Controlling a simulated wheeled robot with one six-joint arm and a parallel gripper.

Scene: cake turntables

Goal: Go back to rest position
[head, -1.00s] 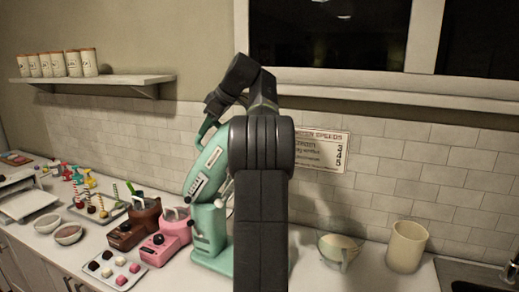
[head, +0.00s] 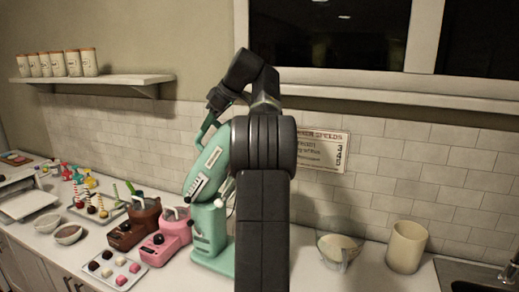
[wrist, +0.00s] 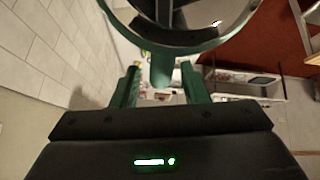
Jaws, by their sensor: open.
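In the head view my dark arm rises in the middle and bends down to the left, ending just above the teal stand mixer (head: 209,215). The mixer's head is tilted up. My gripper's fingertips are not clear in the head view, and I cannot tell if they touch the mixer. My arm hides part of the mixer's right side.
A clear bowl (head: 339,250) and a cream canister (head: 407,247) stand right of my arm. Pink (head: 166,241) and brown (head: 135,226) machines stand left of the mixer, with a sweets tray (head: 127,282) in front. A shelf (head: 105,80) with canisters hangs upper left.

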